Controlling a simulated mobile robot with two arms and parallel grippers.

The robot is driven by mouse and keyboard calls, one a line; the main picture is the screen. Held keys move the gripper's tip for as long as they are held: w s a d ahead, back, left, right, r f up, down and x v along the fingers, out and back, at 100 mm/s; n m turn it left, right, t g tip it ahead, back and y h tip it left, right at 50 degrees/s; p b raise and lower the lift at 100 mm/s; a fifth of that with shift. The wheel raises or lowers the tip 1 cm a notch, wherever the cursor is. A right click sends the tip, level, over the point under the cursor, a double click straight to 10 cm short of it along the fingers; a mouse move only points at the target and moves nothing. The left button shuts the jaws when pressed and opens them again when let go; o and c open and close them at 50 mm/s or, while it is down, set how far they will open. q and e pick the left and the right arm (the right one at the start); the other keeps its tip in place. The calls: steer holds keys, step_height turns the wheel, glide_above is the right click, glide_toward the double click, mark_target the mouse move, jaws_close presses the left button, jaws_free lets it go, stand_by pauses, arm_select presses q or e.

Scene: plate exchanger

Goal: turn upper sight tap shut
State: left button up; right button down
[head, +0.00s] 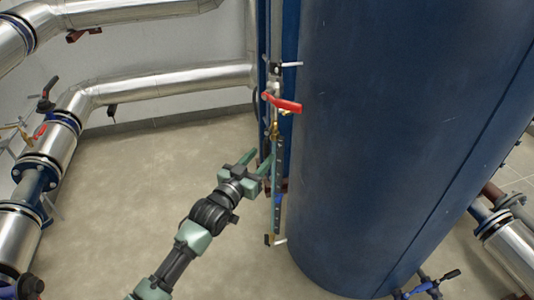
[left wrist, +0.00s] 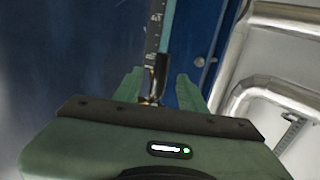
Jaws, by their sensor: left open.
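The sight gauge (head: 277,185) is a narrow upright strip with a scale, beside the blue tank. A red lever (head: 283,103) sits near its upper end, above a brass fitting (head: 275,130). A small tap with a pale lever (head: 275,240) is at its lower end. My left gripper (head: 257,161) is open beside the gauge, below the red lever and apart from it. In the left wrist view the open fingers (left wrist: 158,89) stand either side of a dark and brass fitting (left wrist: 153,90) below the scale (left wrist: 155,35). The red lever does not show there. My right gripper is out of view.
The large blue tank (head: 400,130) fills the right, close to the gauge. A dark valve with a pale lever (head: 285,66) sits above the red lever. Silver pipes (head: 150,85) run along the left and back. The floor (head: 130,190) left of my arm is clear.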

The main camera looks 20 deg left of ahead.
mark_target(265, 152)
arm_select(q)
steer(key=w, duration=0.4)
steer(key=shift+d+f+b, duration=0.1)
steer(key=shift+d+b, duration=0.25)
steer(key=shift+d, duration=0.05)
jaws_close()
stand_by(1.0)
